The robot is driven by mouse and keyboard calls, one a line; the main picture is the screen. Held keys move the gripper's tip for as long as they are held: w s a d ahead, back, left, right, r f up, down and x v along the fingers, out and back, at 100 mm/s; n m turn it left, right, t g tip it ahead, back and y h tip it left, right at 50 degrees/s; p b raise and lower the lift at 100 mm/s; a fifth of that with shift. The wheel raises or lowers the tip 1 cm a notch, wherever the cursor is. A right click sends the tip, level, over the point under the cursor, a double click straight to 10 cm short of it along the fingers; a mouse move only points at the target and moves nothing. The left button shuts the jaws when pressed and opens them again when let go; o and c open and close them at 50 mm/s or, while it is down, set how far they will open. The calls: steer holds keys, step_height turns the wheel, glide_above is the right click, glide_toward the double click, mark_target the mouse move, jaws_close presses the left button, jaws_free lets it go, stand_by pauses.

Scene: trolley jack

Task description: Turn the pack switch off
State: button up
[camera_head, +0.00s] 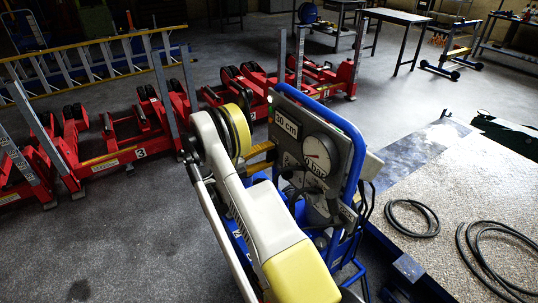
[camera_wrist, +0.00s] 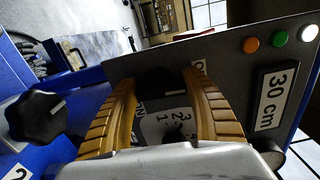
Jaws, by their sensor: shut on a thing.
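The dark control panel (camera_head: 346,128) stands on a blue-framed trolley right of my arm. In the wrist view, the panel (camera_wrist: 222,62) fills the middle and right. A black rotary knob (camera_wrist: 155,84), apparently the pack switch, sits on the panel between the two ribbed orange fingers of my gripper (camera_wrist: 160,78). The gripper is shut on this knob. Part of an "ON" label shows just below it; the knob's sides and exact pointer angle are hard to make out. In the head view my arm hides most of the gripper and the knob.
Another black knob (camera_wrist: 36,115) with a white mark is at left. A numbered dial (camera_wrist: 172,128) lies below the fingers. Orange, green and white lamps line the panel's right. Red jacks (camera_head: 140,135) stand behind; cables (camera_head: 412,217) lie right.

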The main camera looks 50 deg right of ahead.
steer(key=shift+n, duration=0.4)
steer(key=o, duration=1.2)
steer(key=v, duration=1.2)
